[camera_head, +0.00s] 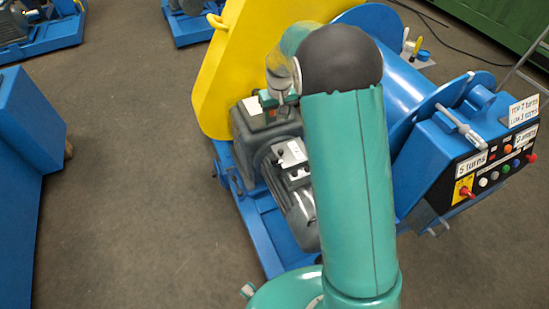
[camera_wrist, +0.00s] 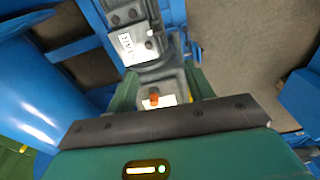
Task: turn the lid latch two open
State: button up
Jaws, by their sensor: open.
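My gripper (camera_head: 278,97) is over the grey gearbox (camera_head: 252,124), beside the yellow guard. In the wrist view my gripper (camera_wrist: 160,73) has its two green fingers spread apart, with nothing held between them. A small orange knob (camera_wrist: 154,97) on a pale plate shows between the fingers, near the palm; contact cannot be told. Ahead of the fingertips is a grey terminal box (camera_wrist: 133,44) with a white label and small fittings on its lid. The box also shows in the head view (camera_head: 291,154), on the motor. I cannot tell which fitting is lid latch two.
The yellow guard (camera_head: 225,75) stands close to the left of my gripper. The grey floor (camera_head: 140,170) on the left is clear.

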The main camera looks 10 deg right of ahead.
jog(key=g, duration=0.1)
send_over(275, 159)
notch_tip(275, 159, down, 13)
jog(key=shift+n, duration=0.3)
notch_tip(275, 159, down, 14)
jog(key=shift+w+a+r, duration=0.1)
jog(key=shift+r, duration=0.1)
jog(key=c, duration=1)
